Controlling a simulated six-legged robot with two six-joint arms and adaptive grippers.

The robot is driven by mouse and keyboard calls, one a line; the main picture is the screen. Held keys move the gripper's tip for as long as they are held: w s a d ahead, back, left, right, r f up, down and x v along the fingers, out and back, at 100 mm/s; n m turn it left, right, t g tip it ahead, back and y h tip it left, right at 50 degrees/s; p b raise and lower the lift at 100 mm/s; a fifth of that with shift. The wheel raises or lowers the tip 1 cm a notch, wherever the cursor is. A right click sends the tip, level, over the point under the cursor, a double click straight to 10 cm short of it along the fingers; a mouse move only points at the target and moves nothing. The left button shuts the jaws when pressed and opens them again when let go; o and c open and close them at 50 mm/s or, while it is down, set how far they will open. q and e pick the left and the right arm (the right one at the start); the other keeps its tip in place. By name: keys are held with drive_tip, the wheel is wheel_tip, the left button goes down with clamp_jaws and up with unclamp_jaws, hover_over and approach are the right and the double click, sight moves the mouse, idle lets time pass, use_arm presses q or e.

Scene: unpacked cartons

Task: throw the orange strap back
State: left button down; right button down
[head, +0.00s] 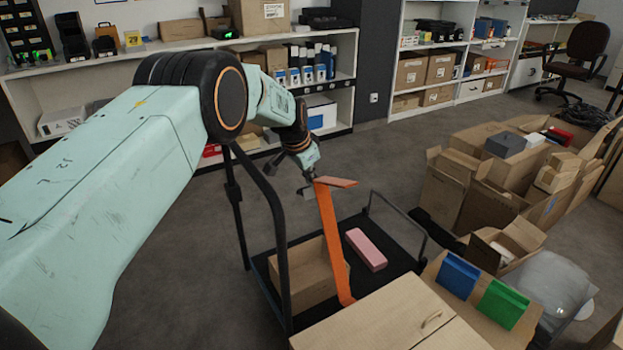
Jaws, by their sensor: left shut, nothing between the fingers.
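The orange strap (331,240) rises from beside the closed carton (390,312) in the foreground to my left gripper, where its top end folds over to the right. My left gripper (311,182) is shut, right at the strap's upper end, with nothing between its fingers. Whether the fingers touch the strap cannot be told. My right gripper is not in view.
A black platform cart (277,222) with a tall handle holds a cardboard box (303,275) and a pink block (366,249). Open cartons (455,190) crowd the right. A blue box (458,275) and green box (502,304) lie nearby. Shelves line the back; floor between is clear.

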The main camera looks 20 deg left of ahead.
use_arm(q)
drive_tip(key=shift+w+a+f, duration=0.2)
drive_tip(key=shift+a+f, duration=0.05)
idle(0.6)
drive_tip(key=v, duration=1.2)
drive_tip(key=shift+f, duration=0.1)
